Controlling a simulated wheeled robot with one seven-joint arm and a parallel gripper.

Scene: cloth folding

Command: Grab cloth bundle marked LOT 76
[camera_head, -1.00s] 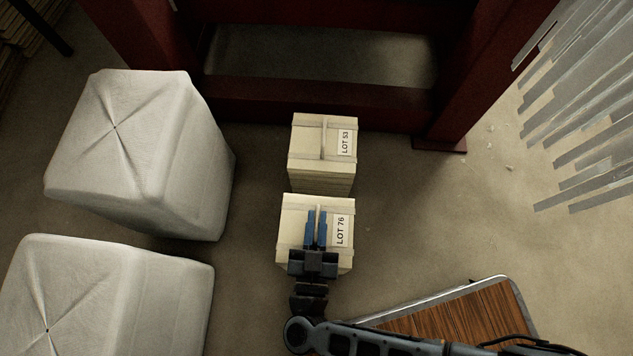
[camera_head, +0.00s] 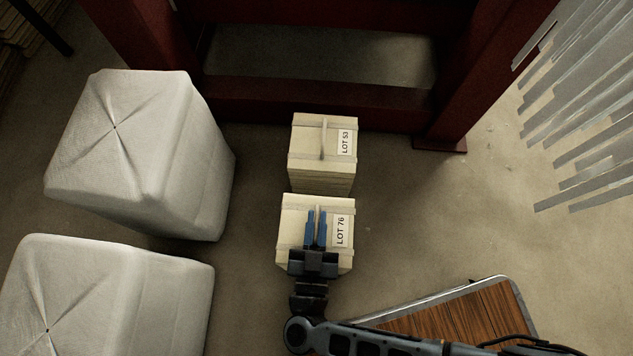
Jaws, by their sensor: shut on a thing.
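The cream cloth bundle marked LOT 76 (camera_head: 289,216) stands on the floor in the middle of the view, with its white label (camera_head: 340,230) on the right of its top. My gripper (camera_head: 316,218) is over its top, with both blue fingers close together. The gripper is shut on the raised strap or fin along the middle of the bundle's top. Part of the bundle's near side is hidden by the gripper body. The bundle looks upright, and I cannot tell any gap under it.
A similar bundle marked LOT 53 (camera_head: 307,150) stands just behind. White wrapped bales (camera_head: 140,140) are on the left. A dark red frame (camera_head: 320,103) crosses the back. A wood-topped cart (camera_head: 450,320) is at lower right, and clear strips (camera_head: 585,120) hang at far right.

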